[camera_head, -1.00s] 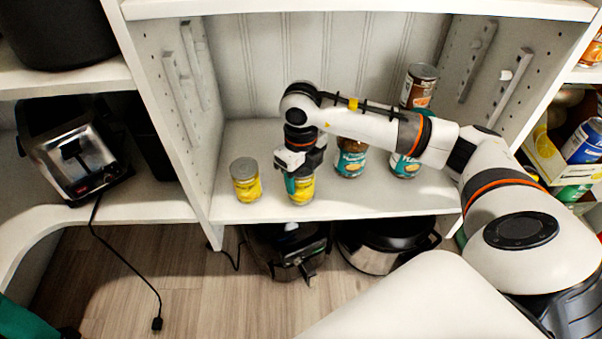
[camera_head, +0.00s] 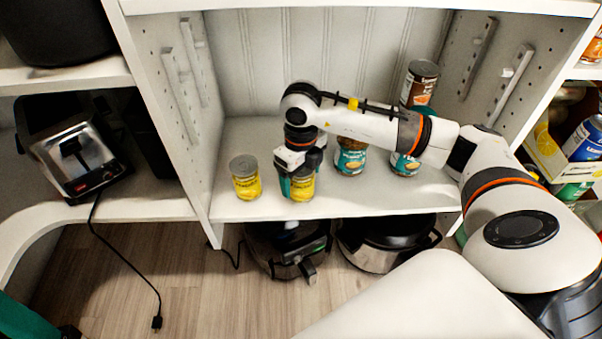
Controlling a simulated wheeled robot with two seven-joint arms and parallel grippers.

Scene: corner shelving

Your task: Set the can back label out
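A yellow can (camera_head: 303,189) stands upright on the shelf near its front edge. My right gripper (camera_head: 299,184) comes down over it from above, with a finger against the can's near left side. The fingers seem closed around the can, though the far finger is hidden. A second yellow can with a grey lid (camera_head: 245,180) stands just to the left, with its yellow label facing out. My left gripper is not in view.
A teal-labelled can (camera_head: 350,158) and another teal can (camera_head: 404,165) stand to the right, partly behind my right arm. A brown-labelled can (camera_head: 418,84) sits behind them. Shelf side walls (camera_head: 160,110) bound the space. Below are a black cooker (camera_head: 385,250) and an appliance (camera_head: 285,250).

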